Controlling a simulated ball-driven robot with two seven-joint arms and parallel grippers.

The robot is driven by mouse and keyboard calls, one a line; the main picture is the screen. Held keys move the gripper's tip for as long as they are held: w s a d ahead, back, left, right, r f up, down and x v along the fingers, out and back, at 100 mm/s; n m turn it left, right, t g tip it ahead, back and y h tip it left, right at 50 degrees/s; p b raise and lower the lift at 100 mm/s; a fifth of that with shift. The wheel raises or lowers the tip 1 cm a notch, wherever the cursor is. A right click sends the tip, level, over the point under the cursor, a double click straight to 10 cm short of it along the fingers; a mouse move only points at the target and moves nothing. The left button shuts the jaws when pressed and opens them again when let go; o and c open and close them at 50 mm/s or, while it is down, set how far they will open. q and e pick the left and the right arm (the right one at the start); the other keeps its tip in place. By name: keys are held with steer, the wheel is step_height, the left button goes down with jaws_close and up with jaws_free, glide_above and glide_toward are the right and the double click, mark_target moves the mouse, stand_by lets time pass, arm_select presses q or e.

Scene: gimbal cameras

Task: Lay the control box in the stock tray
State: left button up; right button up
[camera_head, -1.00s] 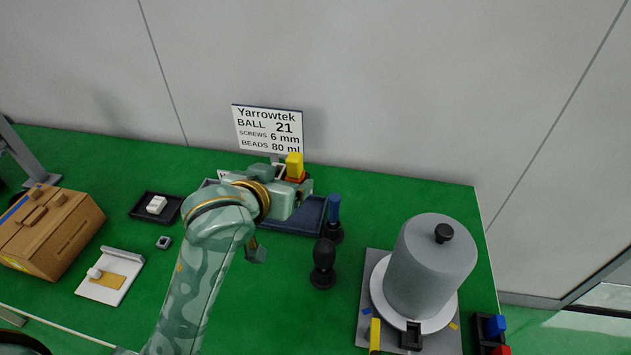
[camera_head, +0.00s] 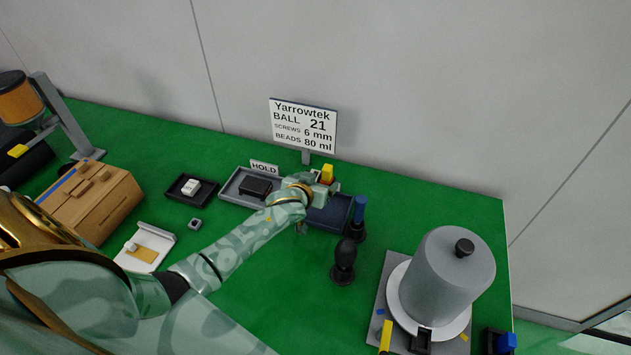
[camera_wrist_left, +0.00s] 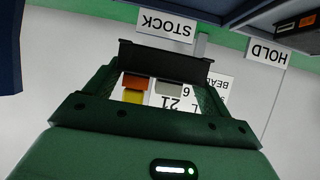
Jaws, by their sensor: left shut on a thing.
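My left gripper (camera_head: 326,188) is at the end of the arm coming in from the left, above the back edge of the blue stock tray (camera_head: 328,216). In the left wrist view its jaws are shut on a dark piece, which I take as the control box (camera_wrist_left: 166,60); it spans the gap between the fingers. The head view hardly shows it behind the wrist. The STOCK label (camera_wrist_left: 166,26) appears upside down in the left wrist view. My right gripper is not in view.
A grey HOLD tray (camera_head: 229,194) holding a dark box (camera_head: 255,187) is left of the stock tray. A blue-handled tool (camera_head: 359,211) and a black knobbed stand (camera_head: 343,262) are close on the right. A grey cylinder (camera_head: 446,272) stands farther right.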

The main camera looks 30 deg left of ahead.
arm_select(q)
steer(key=shift+r, duration=0.1)
steer(key=b, duration=0.4)
glide_above(315, 211)
step_height(315, 211, down, 7)
steer(key=shift+f+b, duration=0.45)
steer(key=shift+f+b, duration=0.4)
steer(key=shift+f, duration=0.2)
steer(key=o, duration=1)
steer(key=shift+c, duration=0.2)
